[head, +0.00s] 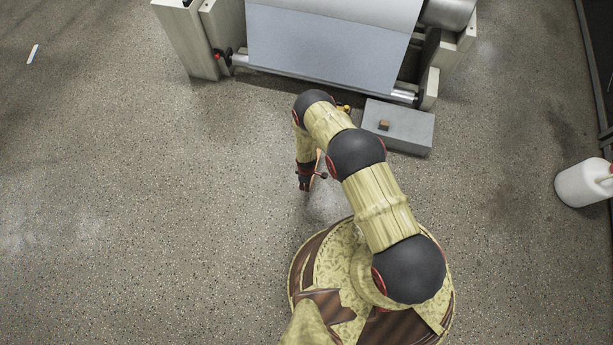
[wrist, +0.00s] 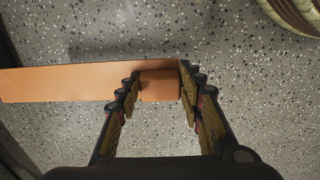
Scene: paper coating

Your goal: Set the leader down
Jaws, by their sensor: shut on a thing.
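The leader is most likely the flat orange-brown strip (wrist: 60,83) in the wrist view, running from the left edge to my gripper. My gripper (wrist: 160,88) is shut on an orange-brown block-like end of it, with a finger on each side. In the head view my gripper (head: 309,180) hangs low over the floor, left of the grey box and in front of the machine. Only a sliver of orange shows beside it there; my arm hides the rest. The wrist view has speckled floor below the strip; the gap to it cannot be judged.
A coating machine with a wide grey sheet (head: 325,50) stands at the top.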

